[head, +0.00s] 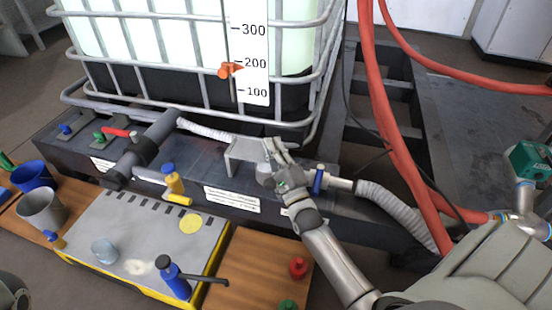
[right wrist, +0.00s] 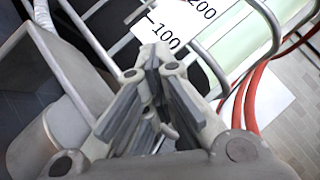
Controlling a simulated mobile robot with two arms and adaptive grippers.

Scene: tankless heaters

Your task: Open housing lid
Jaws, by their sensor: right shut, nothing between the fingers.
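A grey, angled metal cover that looks like the housing lid (head: 246,150) sits on the dark beam in front of the tank in the head view. It looks lowered over a rounded metal body (head: 265,172), partly hidden by my gripper. In the right wrist view the cover (right wrist: 65,55) fills the left side, with a rounded metal part (right wrist: 68,125) below it. My right gripper (head: 274,147) is at the cover's right end, fingers shut and empty. Its fingers (right wrist: 156,65) meet in the wrist view, just right of the cover; contact cannot be told.
The caged tank (head: 190,45) rises just behind the cover. A ribbed hose (head: 398,212) and red hoses (head: 383,110) run on the right. A blue-handled valve (head: 318,182) is right of my gripper.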

